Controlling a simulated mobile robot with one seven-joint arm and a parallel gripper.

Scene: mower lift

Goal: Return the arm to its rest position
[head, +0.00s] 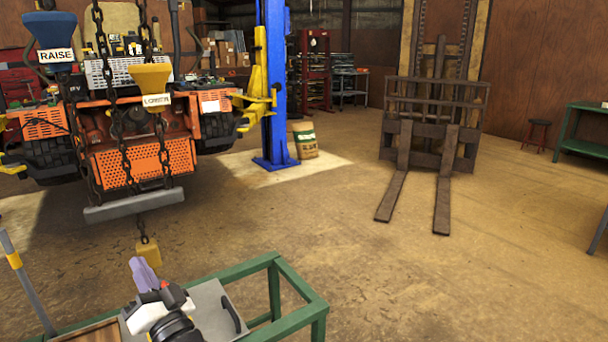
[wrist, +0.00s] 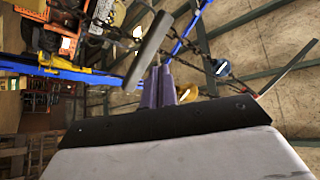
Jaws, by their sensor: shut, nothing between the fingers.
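My gripper (head: 141,268) shows at the bottom of the head view, with purple fingers pointing up and away, above the green-framed bench. In the wrist view its two purple fingers (wrist: 166,88) lie side by side, shut, with nothing between them. The orange mower (head: 145,160) hangs at the left on the blue and yellow lift (head: 272,85). A blue RAISE handle (head: 50,32) and a yellow LOWER handle (head: 150,78) hang on chains in front of it. A grey bar (head: 135,205) hangs below, apart from the gripper in the wrist view (wrist: 150,50).
A green-framed bench (head: 318,308) with a grey case (head: 212,310) stands under my gripper. A yellow block (head: 148,252) hangs on a chain close behind the fingers. A forklift mast with forks (head: 440,195) stands at the back right. The floor between is clear.

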